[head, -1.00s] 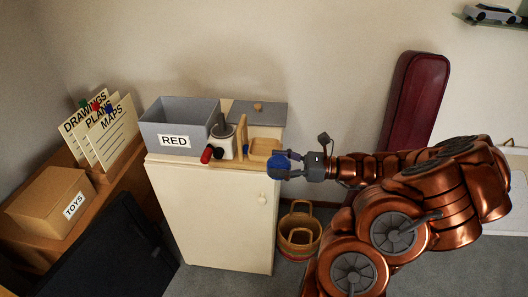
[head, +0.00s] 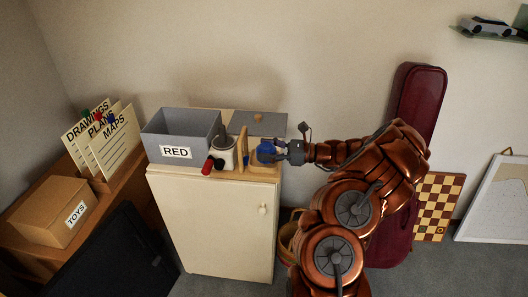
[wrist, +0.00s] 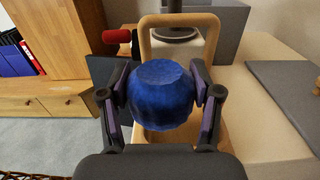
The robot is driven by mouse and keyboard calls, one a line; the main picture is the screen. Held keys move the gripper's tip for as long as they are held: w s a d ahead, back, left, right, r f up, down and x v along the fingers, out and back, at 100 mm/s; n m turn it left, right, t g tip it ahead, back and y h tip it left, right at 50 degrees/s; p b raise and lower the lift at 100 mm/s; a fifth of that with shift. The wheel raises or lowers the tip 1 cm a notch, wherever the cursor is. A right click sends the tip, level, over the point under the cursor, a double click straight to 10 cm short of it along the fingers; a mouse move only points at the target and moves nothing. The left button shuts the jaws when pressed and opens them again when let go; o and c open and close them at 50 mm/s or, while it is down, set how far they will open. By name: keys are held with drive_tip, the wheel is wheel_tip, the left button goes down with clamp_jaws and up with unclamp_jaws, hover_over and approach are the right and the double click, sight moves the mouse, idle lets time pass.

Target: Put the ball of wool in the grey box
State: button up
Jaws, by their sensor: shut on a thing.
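The ball of wool (head: 265,149) is blue and round. My gripper (head: 270,151) is shut on it, at the right end of the white cabinet's top. In the wrist view the blue ball (wrist: 160,98) sits between the two fingers of my gripper (wrist: 161,92), with a wooden frame behind and below it. The grey box (head: 176,152), labelled RED, stands on the left of the cabinet top. Its inside shows only in part. In the wrist view a grey box side (wrist: 222,45) is visible at the top.
Between box and ball stand a white device with a red-tipped handle (head: 207,166) and an upright wooden frame (head: 242,146). A flat grey lid (head: 262,122) with a knob lies behind. Left are a TOYS carton (head: 50,210) and card files (head: 108,140); a dark red case (head: 412,100) leans right.

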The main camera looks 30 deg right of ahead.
sight(264, 150)
drive_tip(key=shift+w+d+f, duration=0.1)
drive_tip(key=shift+w+d, duration=0.2)
drive_tip(key=shift+w, duration=0.5)
drive_tip(key=shift+w+d+f+p, duration=0.1)
drive_tip(key=shift+w+f+p, duration=0.2)
drive_tip(key=shift+f, duration=0.2)
drive_tip(key=shift+w+d+f+p, duration=0.15)
drive_tip(key=shift+f+p, duration=0.1)
drive_tip(key=shift+f, duration=0.25)
drive_tip(key=shift+a+f, duration=0.1)
drive_tip(key=shift+f, duration=0.5)
drive_tip(key=shift+f, duration=0.15)
drive_tip(key=o, duration=1.1)
drive_tip(key=shift+o, duration=0.2)
